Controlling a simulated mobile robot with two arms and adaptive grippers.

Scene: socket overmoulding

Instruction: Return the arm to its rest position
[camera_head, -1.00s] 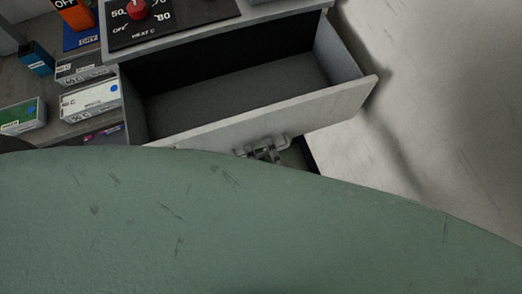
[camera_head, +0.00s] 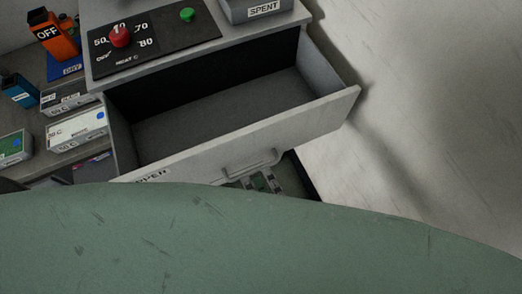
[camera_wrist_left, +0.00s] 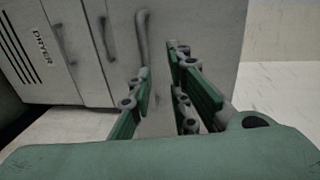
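My left gripper (camera_head: 262,182) shows below the handle (camera_head: 250,163) of the pulled-out drawer (camera_head: 222,138) in the head view. My own green body part covers what lies below it. In the left wrist view, the same gripper (camera_wrist_left: 163,85) has its two green-and-grey fingers apart with nothing between them. A pale cabinet front marked DRYER (camera_wrist_left: 42,48) stands beyond the fingers. My right gripper is in neither current view.
The open drawer looks empty and juts out over the floor. A control panel (camera_head: 165,38) with a red knob and green button sits above it. A SPENT bin (camera_head: 262,10) stands on top. Labelled boxes (camera_head: 76,130) stand at left. Floor at right (camera_head: 440,110) is clear.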

